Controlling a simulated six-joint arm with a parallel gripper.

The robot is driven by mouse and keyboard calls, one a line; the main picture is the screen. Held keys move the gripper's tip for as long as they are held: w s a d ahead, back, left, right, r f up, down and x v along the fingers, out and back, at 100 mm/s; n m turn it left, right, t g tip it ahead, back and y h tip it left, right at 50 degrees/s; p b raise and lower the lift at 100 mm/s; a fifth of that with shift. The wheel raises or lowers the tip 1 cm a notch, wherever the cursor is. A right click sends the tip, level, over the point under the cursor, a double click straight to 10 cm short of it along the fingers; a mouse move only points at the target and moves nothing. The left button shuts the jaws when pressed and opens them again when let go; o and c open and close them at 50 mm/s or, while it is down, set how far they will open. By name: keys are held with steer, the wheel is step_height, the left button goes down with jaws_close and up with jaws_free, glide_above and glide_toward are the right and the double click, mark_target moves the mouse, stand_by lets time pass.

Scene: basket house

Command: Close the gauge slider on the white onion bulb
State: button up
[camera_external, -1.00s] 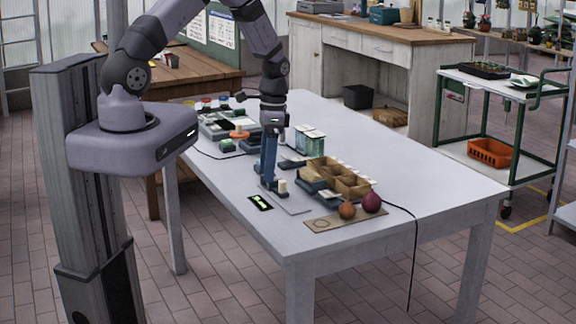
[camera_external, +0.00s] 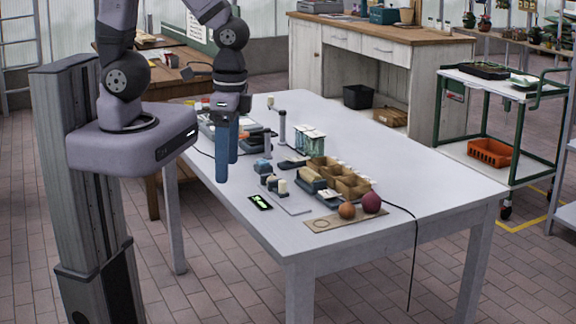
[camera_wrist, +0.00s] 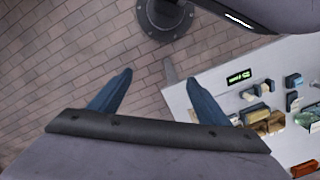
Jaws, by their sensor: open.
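The gauge shows in the external view as a small dark bench device with blue-grey blocks (camera_external: 272,183) and a lit green display (camera_external: 260,202) in front of it. A small pale, whitish piece, likely the white onion bulb (camera_external: 283,186), stands beside the blocks. I cannot tell whether the slider touches it. My gripper (camera_external: 227,168) is open and empty, off the left side of the table and well apart from the gauge. In the wrist view my gripper (camera_wrist: 160,76) has its two blue fingers spread over the brick floor, with the display (camera_wrist: 239,77) to the right.
A cardboard divided box (camera_external: 340,180) stands right of the gauge. A brown onion (camera_external: 347,211) and a red onion (camera_external: 371,202) lie on a board (camera_external: 325,224) at the front. Jars (camera_external: 311,140) and a grey post (camera_external: 282,126) stand behind.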

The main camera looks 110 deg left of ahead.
steer(key=d, duration=0.1)
steer(key=w+d+r+m, duration=0.1)
steer(key=d+m, duration=0.1)
steer(key=d, duration=0.1)
steer(key=shift+w+d+r+t, duration=0.1)
steer(key=shift+w+r+t, duration=0.05)
steer(key=shift+w+t, duration=0.2)
stand_by(1.0)
step_height(320, 180, down, 26)
steer(key=b, duration=2.5)
steer(key=shift+r, duration=0.25)
